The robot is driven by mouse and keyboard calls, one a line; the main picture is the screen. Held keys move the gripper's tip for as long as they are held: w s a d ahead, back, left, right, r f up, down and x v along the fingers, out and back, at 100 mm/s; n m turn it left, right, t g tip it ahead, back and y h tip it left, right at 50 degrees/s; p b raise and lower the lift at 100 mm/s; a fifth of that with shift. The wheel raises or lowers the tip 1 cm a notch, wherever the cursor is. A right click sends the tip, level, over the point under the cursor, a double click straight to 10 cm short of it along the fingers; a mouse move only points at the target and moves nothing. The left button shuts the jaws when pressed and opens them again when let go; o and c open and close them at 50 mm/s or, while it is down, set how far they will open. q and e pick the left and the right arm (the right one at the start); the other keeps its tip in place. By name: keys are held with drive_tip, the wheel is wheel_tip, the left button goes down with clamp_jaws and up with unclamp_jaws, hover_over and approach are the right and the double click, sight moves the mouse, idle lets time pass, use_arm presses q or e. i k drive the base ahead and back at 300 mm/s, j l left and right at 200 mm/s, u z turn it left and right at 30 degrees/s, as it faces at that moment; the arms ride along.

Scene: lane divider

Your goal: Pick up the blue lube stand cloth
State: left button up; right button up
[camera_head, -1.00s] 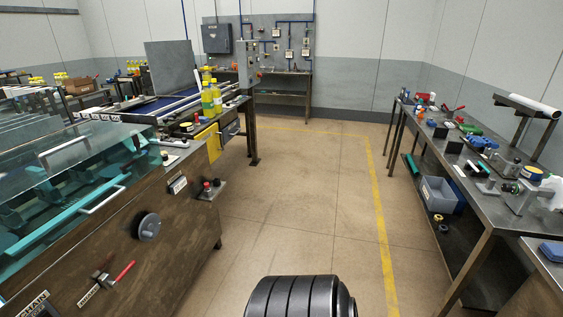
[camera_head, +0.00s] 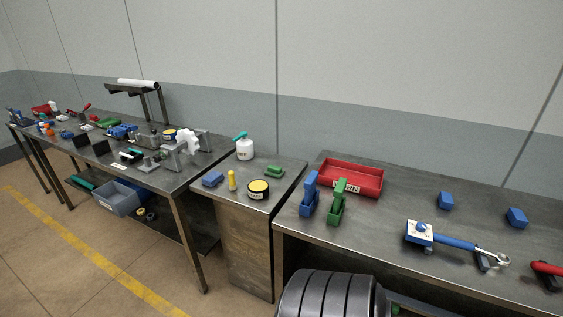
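A small folded blue cloth (camera_head: 213,179) lies on top of the small metal lube stand (camera_head: 277,178), near its left front corner. A yellow bottle (camera_head: 232,181) stands just right of it. A black tin with a yellow lid (camera_head: 258,189) is further right. A green folded piece (camera_head: 247,170) and a white bottle with a green top (camera_head: 244,147) are behind. Neither of my grippers shows in the head view.
A long bench (camera_head: 185,188) crowded with tools and fixtures stands left of the stand. On the right, another bench (camera_head: 390,205) holds a red bin (camera_head: 351,178), blue and green clamp-like pieces and a blue-handled tool. Open floor with a yellow line (camera_head: 100,260) lies at lower left.

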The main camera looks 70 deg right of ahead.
sight(210, 179)
drive_tip(key=z, duration=1.65)
drive_tip(key=u, duration=4.8)
drive_tip(key=z, duration=4.8)
drive_tip(key=i+j+z, duration=0.1)
drive_tip(key=i+j, duration=0.25)
drive_tip(key=j, duration=0.3)
drive_tip(key=i+j+z, duration=0.25)
drive_tip(key=j, duration=0.4)
drive_tip(key=i+j, duration=0.25)
drive_tip(key=j, duration=0.15)
drive_tip(key=l+z, duration=0.05)
